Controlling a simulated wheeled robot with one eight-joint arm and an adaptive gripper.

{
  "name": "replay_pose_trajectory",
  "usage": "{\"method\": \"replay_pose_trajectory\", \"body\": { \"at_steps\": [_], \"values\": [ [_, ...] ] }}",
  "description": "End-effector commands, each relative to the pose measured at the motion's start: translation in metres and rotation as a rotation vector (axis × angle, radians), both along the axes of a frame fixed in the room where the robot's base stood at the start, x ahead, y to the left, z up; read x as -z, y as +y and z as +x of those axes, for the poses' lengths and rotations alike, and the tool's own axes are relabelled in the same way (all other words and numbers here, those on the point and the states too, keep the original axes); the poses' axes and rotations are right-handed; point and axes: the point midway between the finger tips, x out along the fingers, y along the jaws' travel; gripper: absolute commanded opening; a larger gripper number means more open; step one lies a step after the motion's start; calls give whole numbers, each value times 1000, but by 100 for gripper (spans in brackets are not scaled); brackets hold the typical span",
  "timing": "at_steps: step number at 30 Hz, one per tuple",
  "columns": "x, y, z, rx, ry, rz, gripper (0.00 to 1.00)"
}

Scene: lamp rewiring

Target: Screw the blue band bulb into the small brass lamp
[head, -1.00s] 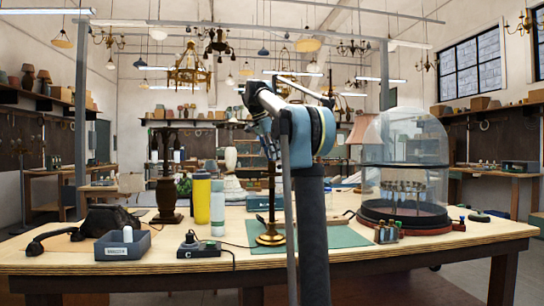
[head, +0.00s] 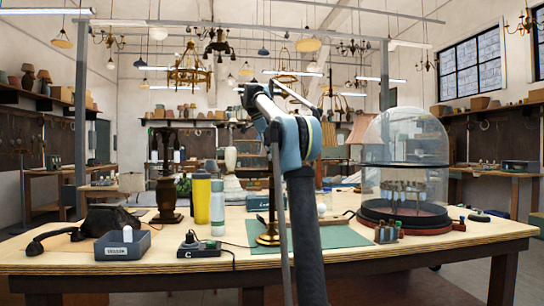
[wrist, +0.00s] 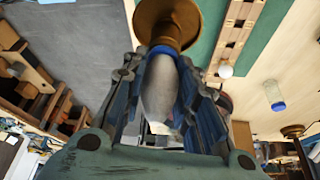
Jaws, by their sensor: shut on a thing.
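The blue band bulb (wrist: 159,88) is between the fingers of my gripper (wrist: 163,72) in the wrist view. Its body is pale grey-white, and its blue band lies at the end towards the brass part. The small brass lamp (head: 268,238) stands on the green mat; its upper part is hidden behind my arm in the head view. In the wrist view its brass part (wrist: 168,14) meets the bulb's banded end. I cannot tell how deep the bulb sits in it. My gripper is shut on the bulb; my arm hides it in the head view.
A glass dome (head: 405,165) stands to the right. A yellow bottle (head: 201,200), a pale bottle (head: 217,210) and a dark lamp base (head: 167,190) stand to the left. A small white ball-shaped thing (head: 321,209) is beside my arm. The front right of the table is clear.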

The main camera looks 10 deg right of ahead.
Motion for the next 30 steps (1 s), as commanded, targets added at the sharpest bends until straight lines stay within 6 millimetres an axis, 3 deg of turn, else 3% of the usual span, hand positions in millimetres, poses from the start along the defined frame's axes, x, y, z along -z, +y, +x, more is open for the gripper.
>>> {"method": "replay_pose_trajectory", "body": {
  "at_steps": [9,17,18,21,30],
  "values": [
    [0,-1,0,286,0,0,6],
    [0,-1,-1,304,0,-1,6],
    [0,-1,-1,304,0,-1,32],
    [0,0,-1,303,0,-1,51],
    [0,0,-1,298,0,-1,51]
  ]
}}
